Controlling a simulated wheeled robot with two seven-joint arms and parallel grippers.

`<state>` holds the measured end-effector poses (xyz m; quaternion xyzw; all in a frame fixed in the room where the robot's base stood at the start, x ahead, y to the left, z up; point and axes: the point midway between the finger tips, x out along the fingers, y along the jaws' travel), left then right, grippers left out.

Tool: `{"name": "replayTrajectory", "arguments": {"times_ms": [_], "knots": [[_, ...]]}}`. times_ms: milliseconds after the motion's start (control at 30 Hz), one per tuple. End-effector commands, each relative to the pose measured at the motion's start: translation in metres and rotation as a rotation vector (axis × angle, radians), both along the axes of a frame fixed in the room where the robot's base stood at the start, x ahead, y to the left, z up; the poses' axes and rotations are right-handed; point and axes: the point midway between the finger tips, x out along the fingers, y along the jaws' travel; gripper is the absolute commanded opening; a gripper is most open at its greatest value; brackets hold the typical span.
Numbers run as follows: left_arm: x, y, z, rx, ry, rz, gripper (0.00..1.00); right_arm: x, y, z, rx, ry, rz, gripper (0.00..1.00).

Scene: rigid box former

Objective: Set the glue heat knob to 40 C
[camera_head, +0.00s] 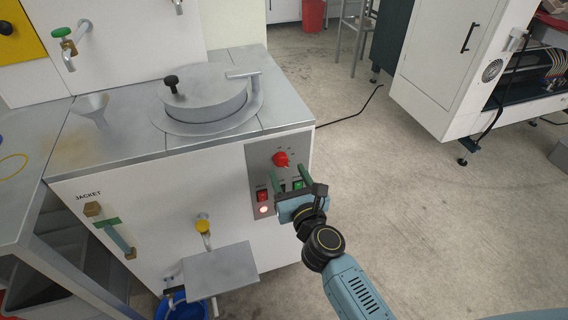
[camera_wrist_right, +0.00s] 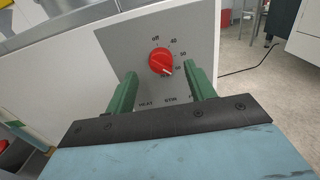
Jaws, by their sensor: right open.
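The red glue heat knob (camera_head: 281,159) sits on the grey control panel (camera_head: 258,163) on the front of the white machine. In the right wrist view the knob (camera_wrist_right: 160,61) has marks around it: off at the top, 40 at the upper right, and higher numbers down the right side. Its pale pointer line is toward the lower right, well past the 40 mark. My right gripper (camera_head: 289,171) is open just in front of the panel. In the wrist view its green fingers (camera_wrist_right: 161,74) are spread below and to either side of the knob, with nothing between them. My left gripper is out of view.
Below the knob are a red switch (camera_head: 262,196), a lit lamp (camera_head: 264,210) and a green switch (camera_head: 298,185), partly behind my gripper. A round-lidded pot (camera_head: 205,98) is on top. A yellow-handled tap (camera_head: 203,227) and grey shelf (camera_head: 220,271) project at lower left. Open floor lies right.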

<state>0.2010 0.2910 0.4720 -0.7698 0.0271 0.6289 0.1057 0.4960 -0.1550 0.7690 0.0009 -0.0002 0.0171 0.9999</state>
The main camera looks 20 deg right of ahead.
Motion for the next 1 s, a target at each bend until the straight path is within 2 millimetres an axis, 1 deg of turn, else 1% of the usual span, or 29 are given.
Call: {"name": "replayTrajectory", "arguments": {"times_ms": [33,100,233,400,633,667,933,967,1000], "knots": [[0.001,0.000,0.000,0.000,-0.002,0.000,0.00,0.010,0.000,0.000,-0.001,-0.001,0.000,0.54],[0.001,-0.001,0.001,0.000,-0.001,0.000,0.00,0.020,0.001,0.000,-0.002,-0.001,0.000,0.54],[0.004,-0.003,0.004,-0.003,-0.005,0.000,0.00,0.032,0.001,-0.001,-0.001,0.000,0.000,0.54],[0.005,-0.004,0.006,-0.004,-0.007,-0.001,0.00,0.039,0.001,-0.001,-0.002,0.001,0.000,0.54],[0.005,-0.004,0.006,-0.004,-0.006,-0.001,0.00,0.039,0.001,-0.001,-0.002,0.001,0.000,0.54],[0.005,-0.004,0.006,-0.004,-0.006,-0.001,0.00,0.039,0.001,-0.001,-0.002,0.001,0.000,0.52],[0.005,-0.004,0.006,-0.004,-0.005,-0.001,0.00,0.039,0.001,-0.001,-0.002,0.001,0.000,0.16],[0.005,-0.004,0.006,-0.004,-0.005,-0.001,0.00,0.039,0.001,0.000,-0.002,0.001,0.000,0.12],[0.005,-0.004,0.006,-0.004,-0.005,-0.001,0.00,0.039,0.001,-0.001,-0.002,0.001,0.000,0.11]]}}
